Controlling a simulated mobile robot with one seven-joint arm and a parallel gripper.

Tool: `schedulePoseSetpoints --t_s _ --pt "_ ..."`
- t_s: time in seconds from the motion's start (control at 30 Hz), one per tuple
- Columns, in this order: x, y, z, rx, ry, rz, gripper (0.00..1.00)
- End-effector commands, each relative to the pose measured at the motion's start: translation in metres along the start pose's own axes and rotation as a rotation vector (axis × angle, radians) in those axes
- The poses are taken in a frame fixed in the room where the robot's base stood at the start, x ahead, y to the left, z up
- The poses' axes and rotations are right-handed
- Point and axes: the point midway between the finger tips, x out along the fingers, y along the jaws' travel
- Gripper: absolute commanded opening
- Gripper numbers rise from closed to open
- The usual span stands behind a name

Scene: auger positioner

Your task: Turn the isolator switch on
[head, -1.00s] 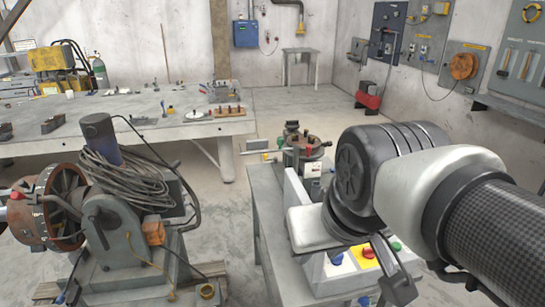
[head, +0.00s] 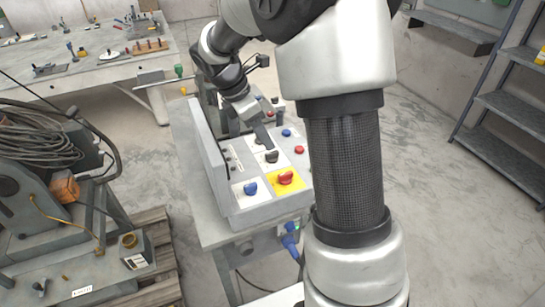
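A grey control box (head: 262,209) stands on a small grey table. A red rotary knob on a yellow plate (head: 286,178), which looks like the isolator switch, is at its front right corner. Its handle is too small to read on or off for sure. A blue rotary knob (head: 250,189) on a white plate is to its left, and a black knob (head: 271,157) is behind it. My gripper (head: 265,140) points down over the back part of the panel, behind the black knob and apart from the red knob. Its finger gap is not clear.
A blue button (head: 286,133) and a red button (head: 299,150) sit along the panel's right side. A raised wall (head: 204,150) runs along its left. A blue plug (head: 290,240) hangs at the table's front. A workbench (head: 90,75) stands behind.

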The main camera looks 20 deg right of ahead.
Motion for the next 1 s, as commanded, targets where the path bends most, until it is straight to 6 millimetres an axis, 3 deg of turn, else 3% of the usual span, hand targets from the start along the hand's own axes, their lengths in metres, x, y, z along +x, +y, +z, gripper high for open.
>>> schedulePoseSetpoints --t_s 0.7,1.0 --pt "0.142 -0.002 -0.001 0.003 0.001 -0.003 0.31" --pt "0.167 -0.001 0.000 0.004 0.001 -0.001 0.31"
